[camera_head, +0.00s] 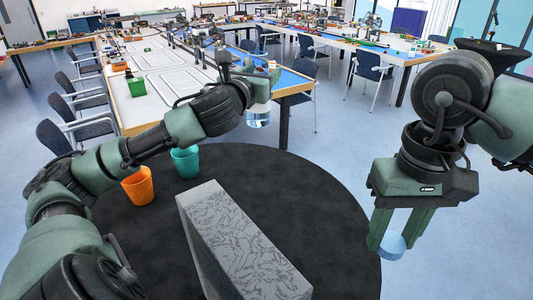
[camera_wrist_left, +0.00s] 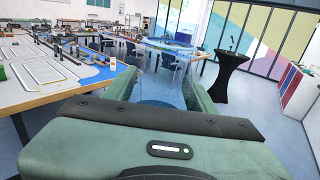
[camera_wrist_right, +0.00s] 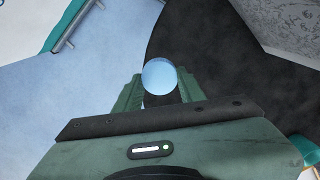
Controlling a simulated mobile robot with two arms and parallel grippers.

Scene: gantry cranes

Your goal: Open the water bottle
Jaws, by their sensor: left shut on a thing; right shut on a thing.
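The water bottle (camera_head: 258,117) is clear and bluish, and its lower part shows below my left gripper (camera_head: 264,88) in the head view. My left gripper is shut on it and holds it up in the air, near the table's corner in the picture. In the left wrist view the bottle is only a faint clear shape between the fingers (camera_wrist_left: 160,90). My right gripper (camera_head: 398,232) points down and is shut on a light blue round cap (camera_head: 391,246), well apart from the bottle. The cap also shows between the fingertips in the right wrist view (camera_wrist_right: 159,76).
A grey patterned block (camera_head: 245,245) stands on a round black mat (camera_head: 320,195). An orange bin (camera_head: 138,187) and a teal bin (camera_head: 186,162) stand at its left. A long table (camera_head: 165,75) with chairs lies behind. Blue floor (camera_head: 345,130) is clear between the arms.

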